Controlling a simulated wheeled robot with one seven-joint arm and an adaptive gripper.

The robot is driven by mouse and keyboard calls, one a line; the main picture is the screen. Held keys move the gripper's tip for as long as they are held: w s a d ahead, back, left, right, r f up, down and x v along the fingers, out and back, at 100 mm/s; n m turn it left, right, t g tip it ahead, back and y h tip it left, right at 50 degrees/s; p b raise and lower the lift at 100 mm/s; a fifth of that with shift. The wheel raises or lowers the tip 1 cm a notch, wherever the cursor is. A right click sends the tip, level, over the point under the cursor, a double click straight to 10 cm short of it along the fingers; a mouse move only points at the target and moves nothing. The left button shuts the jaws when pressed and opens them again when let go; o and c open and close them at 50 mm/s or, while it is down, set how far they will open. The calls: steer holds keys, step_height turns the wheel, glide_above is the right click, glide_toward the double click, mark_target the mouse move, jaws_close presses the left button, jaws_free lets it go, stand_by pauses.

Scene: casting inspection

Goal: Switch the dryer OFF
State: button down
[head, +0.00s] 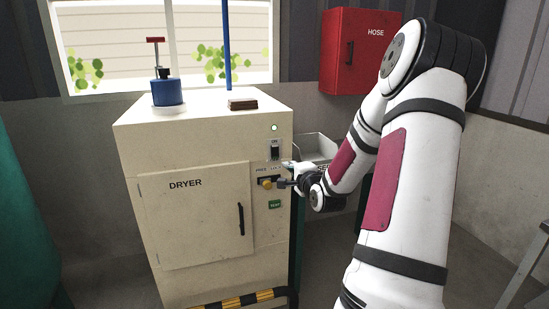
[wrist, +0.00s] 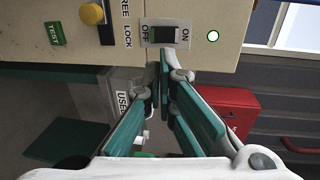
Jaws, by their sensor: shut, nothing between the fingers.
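The dryer (head: 190,200) is a cream cabinet with a shut door, and its control panel is at the upper right of its front. The power switch (head: 275,150) is a dark rocker; in the wrist view (wrist: 163,34) it sits between the OFF and ON labels. Which way the rocker is tipped I cannot tell. A lamp (head: 274,128) near the ON side glows pale green; it also shows in the wrist view (wrist: 213,36). My gripper (head: 285,183) is shut and empty, below the switch in the head view. In the wrist view its fingertips (wrist: 170,65) are close to the switch's edge; contact is unclear.
A yellow knob (head: 266,183) by the FREE/LOCK label and a green TEST button (head: 274,204) are close to my gripper. A grey bin (head: 318,146) stands right of the dryer. A red hose box (head: 355,50) hangs on the wall.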

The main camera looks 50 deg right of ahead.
mark_target(276, 154)
steer(key=b+x, duration=0.2)
steer(key=x, duration=1.2)
steer(key=shift+s+d, duration=0.1)
steer(key=shift+d, duration=0.05)
